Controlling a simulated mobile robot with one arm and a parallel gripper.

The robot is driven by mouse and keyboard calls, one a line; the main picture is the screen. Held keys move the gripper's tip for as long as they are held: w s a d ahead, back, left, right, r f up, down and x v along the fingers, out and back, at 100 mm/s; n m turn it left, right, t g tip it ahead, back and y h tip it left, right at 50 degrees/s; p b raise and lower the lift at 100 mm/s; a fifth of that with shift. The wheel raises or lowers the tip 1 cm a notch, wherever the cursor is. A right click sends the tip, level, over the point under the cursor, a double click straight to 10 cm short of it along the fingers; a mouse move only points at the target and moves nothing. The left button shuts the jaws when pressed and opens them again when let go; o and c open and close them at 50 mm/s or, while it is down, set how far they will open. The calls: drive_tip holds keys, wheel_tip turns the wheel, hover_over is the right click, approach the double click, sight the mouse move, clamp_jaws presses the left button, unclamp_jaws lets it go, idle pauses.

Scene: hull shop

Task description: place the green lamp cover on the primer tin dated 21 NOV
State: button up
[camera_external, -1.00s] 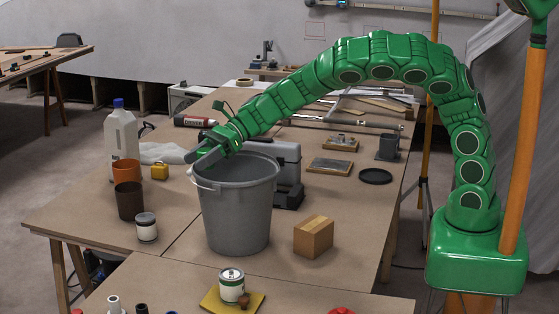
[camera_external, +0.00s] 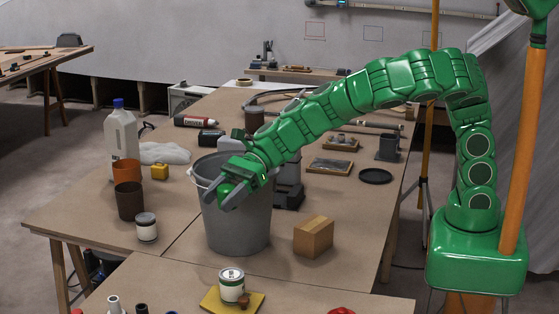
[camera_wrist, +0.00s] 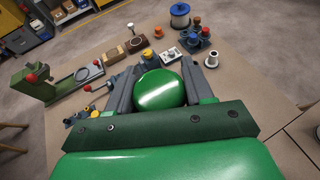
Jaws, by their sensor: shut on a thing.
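My gripper (camera_external: 226,193) is shut on a green, smooth, dome-shaped lamp cover (camera_wrist: 160,89), seen between both fingers in the wrist view. In the external view the cover (camera_external: 226,187) is partly hidden by the fingers, and the gripper shows in front of the grey bucket's upper part. One white-labelled tin (camera_external: 232,286) stands on a yellow board at the front, below the gripper in the picture. The dates on both tins are too small to read.
A brown cup (camera_external: 129,201), orange pot (camera_external: 126,172) and white jug (camera_external: 121,136) stand at the left. Bare tabletop lies between the bucket and the yellow board (camera_external: 215,302).

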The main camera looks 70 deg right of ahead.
sight(227, 277)
drive_tip(key=shift+f, duration=9)
drive_tip(key=o, duration=1)
drive_tip(key=shift+f, duration=0.1)
drive_tip(key=v, duration=1.2)
drive_tip(key=shift+r, duration=0.2)
drive_tip(key=shift+o, duration=0.5)
